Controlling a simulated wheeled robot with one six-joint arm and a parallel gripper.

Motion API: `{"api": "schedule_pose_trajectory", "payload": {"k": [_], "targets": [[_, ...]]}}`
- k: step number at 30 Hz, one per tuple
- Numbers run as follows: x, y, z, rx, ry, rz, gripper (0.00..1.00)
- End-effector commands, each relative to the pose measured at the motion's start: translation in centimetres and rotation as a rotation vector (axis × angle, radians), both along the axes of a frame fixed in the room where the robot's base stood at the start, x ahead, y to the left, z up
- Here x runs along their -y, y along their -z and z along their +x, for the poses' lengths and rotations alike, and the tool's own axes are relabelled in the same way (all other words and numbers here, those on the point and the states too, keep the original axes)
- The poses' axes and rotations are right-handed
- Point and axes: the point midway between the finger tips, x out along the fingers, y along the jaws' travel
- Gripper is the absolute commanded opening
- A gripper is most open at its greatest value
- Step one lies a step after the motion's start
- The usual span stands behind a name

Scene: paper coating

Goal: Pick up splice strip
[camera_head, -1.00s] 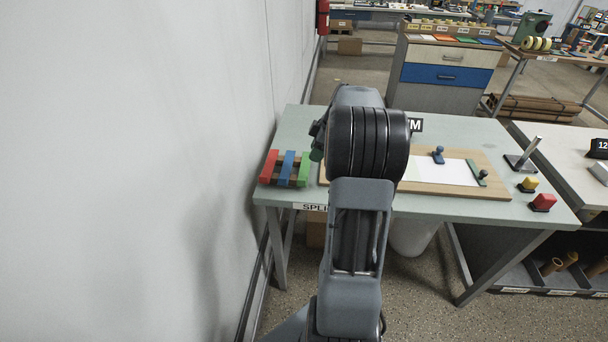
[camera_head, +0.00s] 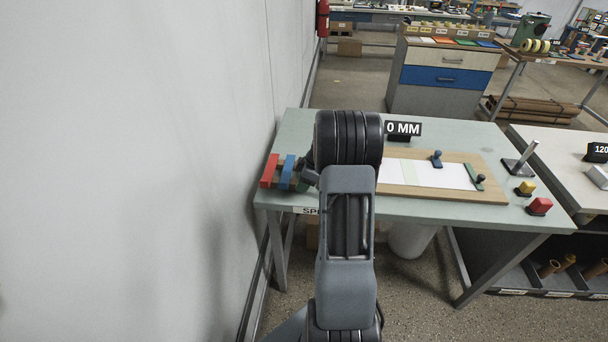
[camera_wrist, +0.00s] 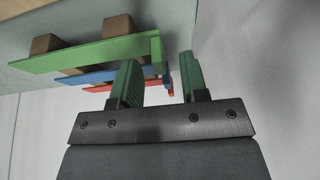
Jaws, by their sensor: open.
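The splice strips lie side by side on a wooden rack at the table's left end: a red strip (camera_head: 269,170), a blue strip (camera_head: 287,172) and a green one hidden behind my arm in the head view. In the wrist view the green strip (camera_wrist: 90,52) is nearest, with the blue strip (camera_wrist: 85,77) and red strip (camera_wrist: 115,88) beyond. My gripper (camera_wrist: 158,77) is open and empty. Its green-padded fingers are close to the strips' upturned ends, with the left finger overlapping the blue and red strips in the picture. I cannot tell whether it touches them.
The pale green table (camera_head: 420,216) stands against a wall (camera_head: 130,150) at left. A wooden board (camera_head: 450,193) with white paper (camera_head: 430,174), a "0 MM" display (camera_head: 403,129), a yellow button (camera_head: 526,187) and a red button (camera_head: 540,206) are on it.

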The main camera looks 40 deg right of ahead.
Motion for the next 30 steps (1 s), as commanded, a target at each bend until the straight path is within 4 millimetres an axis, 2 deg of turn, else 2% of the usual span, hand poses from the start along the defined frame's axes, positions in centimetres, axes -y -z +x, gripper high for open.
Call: {"api": "schedule_pose_trajectory", "payload": {"k": [10,23,30], "targets": [[-0.16,0.57,0.16,-0.001,0.0,-0.001,0.4],[-0.15,0.53,0.14,0.0,0.0,0.0,0.0],[-0.15,0.52,0.14,0.001,0.0,-0.001,0.0]]}}
